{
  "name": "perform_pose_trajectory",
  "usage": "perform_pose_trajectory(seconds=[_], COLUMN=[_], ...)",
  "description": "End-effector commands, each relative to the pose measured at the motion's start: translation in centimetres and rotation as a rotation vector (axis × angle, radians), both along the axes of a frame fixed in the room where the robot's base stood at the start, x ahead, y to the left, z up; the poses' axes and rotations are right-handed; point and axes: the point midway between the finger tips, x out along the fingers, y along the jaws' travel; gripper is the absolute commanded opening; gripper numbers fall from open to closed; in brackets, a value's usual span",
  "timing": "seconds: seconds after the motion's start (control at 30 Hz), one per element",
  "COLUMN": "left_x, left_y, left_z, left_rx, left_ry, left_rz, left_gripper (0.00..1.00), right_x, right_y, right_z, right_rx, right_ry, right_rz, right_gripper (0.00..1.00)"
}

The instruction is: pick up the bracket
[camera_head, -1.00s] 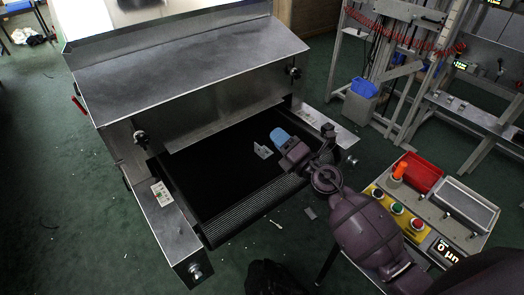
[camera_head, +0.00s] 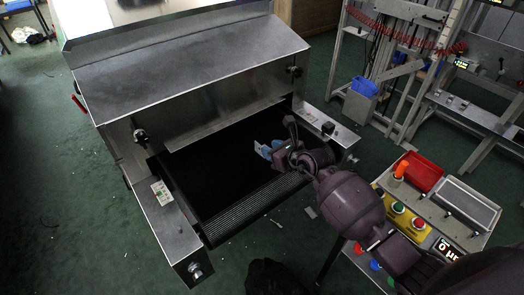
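The bracket (camera_head: 258,147) is a small pale grey piece on the black conveyor belt at the mouth of the dryer, near the belt's right side. My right gripper (camera_head: 270,149) reaches in from the right, low over the belt. My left gripper is not in view.
The metal dryer hood (camera_head: 190,65) stands over the back of the belt (camera_head: 215,165). Metal side rails flank the belt. At the right, a control panel with buttons (camera_head: 398,208) holds a red bin (camera_head: 423,174). The belt's left part is clear.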

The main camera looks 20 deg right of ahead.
Motion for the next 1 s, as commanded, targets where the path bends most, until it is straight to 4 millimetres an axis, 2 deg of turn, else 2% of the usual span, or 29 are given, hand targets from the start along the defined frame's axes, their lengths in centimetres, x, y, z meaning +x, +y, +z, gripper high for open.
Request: perform_pose_trajectory(seconds=[0.2, 0.37, 0.53, 0.7, 1.0], left_x=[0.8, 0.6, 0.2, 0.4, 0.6], left_y=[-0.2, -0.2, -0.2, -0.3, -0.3], left_z=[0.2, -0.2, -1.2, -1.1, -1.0], left_rx=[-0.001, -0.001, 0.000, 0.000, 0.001], left_ry=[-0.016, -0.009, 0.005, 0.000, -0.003], left_rz=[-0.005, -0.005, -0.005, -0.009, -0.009], left_gripper=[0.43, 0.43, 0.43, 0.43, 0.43], right_x=[1.8, 2.6, 4.5, 6.0, 6.3], right_y=[0.7, 1.1, 1.8, 2.4, 2.5], right_z=[-1.0, -1.4, -2.9, -3.4, -3.2], right_rx=[0.001, 0.002, 0.002, 0.003, 0.003], right_ry=[0.002, 0.000, 0.003, 0.002, -0.001], right_rz=[-0.001, -0.001, 0.001, 0.000, -0.001], right_gripper=[0.34, 0.34, 0.34, 0.34, 0.34])
